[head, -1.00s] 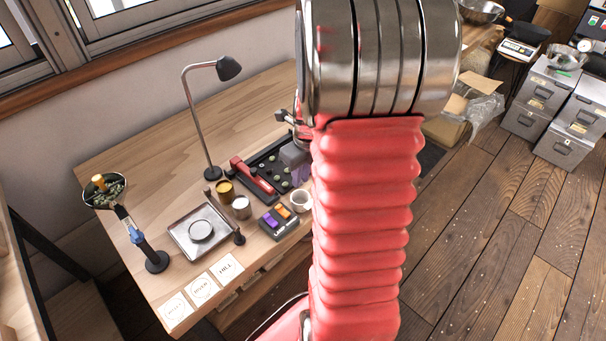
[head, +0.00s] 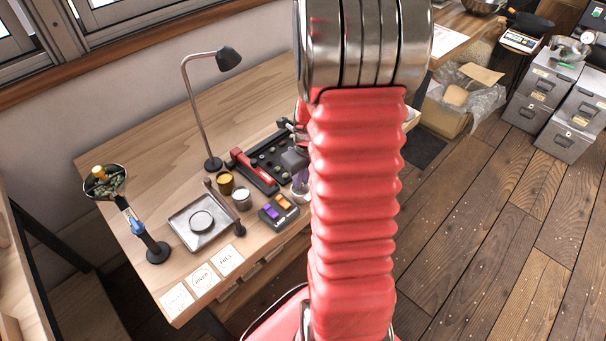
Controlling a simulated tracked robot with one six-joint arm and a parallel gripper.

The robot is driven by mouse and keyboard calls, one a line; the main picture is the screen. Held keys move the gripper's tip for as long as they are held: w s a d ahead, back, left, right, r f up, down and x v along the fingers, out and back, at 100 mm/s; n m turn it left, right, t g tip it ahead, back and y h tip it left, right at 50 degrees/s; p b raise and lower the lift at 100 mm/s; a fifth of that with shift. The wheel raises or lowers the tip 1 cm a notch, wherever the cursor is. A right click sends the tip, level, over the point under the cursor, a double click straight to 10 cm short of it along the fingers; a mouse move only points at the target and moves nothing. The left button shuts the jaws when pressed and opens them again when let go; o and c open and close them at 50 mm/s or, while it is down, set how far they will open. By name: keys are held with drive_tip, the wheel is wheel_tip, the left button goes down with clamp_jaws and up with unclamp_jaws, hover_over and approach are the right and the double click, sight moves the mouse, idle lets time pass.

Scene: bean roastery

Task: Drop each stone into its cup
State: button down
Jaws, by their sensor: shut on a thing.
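My gripper (head: 300,184) is partly hidden behind my red arm. Its grey body and purple fingers point down, with the tips at the mouth of a white cup (head: 302,197). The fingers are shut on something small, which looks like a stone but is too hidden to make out. Whether the tips are inside the cup or just above it, I cannot tell. A black tray (head: 262,152) behind the gripper holds several small pale green pieces, possibly stones. An ochre cup (head: 225,183) and a whitish cup (head: 242,200) stand to the left.
A metal tray (head: 190,226), cards (head: 207,278), desk lamp (head: 208,120) and bowl stand (head: 150,240) occupy the left. The table's back is clear.

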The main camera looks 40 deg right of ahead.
idle(0.4)
drive_tip(key=c, duration=1.6)
unclamp_jaws()
drive_tip(key=shift+r, duration=0.1)
drive_tip(key=r, duration=0.4)
drive_tip(key=s+r, duration=0.1)
drive_tip(key=r, duration=0.4)
drive_tip(key=s+r, duration=0.1)
drive_tip(key=r, duration=0.3)
drive_tip(key=shift+r, duration=0.2)
